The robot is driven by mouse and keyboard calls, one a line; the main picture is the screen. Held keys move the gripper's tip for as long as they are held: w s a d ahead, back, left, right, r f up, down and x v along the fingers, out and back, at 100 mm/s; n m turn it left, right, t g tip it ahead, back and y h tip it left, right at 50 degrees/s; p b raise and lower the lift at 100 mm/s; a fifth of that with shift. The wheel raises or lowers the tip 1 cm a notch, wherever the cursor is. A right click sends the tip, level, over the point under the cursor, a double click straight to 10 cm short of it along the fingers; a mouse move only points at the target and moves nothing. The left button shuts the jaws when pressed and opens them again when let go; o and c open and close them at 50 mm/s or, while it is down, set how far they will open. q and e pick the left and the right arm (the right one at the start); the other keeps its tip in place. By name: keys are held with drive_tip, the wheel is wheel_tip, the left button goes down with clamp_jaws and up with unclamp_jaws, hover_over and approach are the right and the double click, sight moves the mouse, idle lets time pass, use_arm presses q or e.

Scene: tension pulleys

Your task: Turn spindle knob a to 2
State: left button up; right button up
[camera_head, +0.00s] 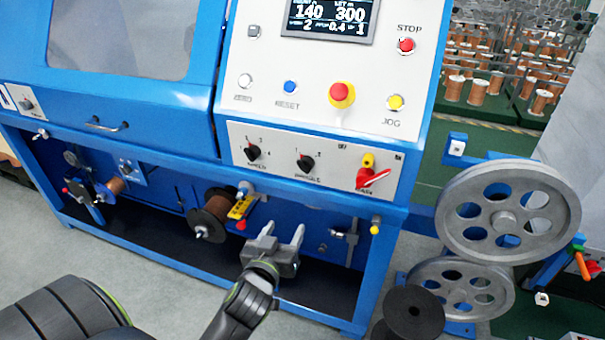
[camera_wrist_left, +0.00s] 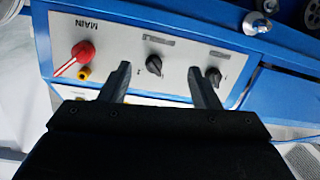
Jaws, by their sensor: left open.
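Two black rotary knobs sit on the white lower panel (camera_head: 330,150): a left one (camera_head: 253,152) and a middle one (camera_head: 306,163). Their small labels and pointer settings are too blurred to read surely. My left gripper (camera_head: 283,234) is open and empty, below the panel in the head view, fingers pointing up. In the left wrist view, which shows the panel upside down, the middle knob (camera_wrist_left: 154,65) appears between the spread fingertips (camera_wrist_left: 160,73), apart from them. The other knob (camera_wrist_left: 213,76) appears beside the right finger. My right gripper is not seen.
A red main switch (camera_head: 372,179) with a yellow part sits right of the knobs. Above are a red-and-yellow stop button (camera_head: 341,95) and a display (camera_head: 330,18). A wire spool (camera_head: 212,215) is left of my gripper; large grey pulleys (camera_head: 508,211) stand right.

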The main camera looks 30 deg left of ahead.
use_arm(q)
wheel_tip(320, 180, up, 5)
drive_tip(key=t, duration=0.1)
drive_tip(key=p, duration=0.2)
approach(304, 170)
drive_tip(key=shift+n+y, duration=0.3)
drive_tip(key=shift+n, duration=0.1)
drive_tip(key=x, duration=0.9)
drive_tip(key=shift+w, duration=0.25)
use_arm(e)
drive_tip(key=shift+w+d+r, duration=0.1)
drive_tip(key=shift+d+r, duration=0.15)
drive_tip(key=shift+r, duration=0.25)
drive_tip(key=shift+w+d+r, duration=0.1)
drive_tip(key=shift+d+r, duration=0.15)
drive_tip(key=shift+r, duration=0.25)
use_arm(q)
drive_tip(key=c, duration=1)
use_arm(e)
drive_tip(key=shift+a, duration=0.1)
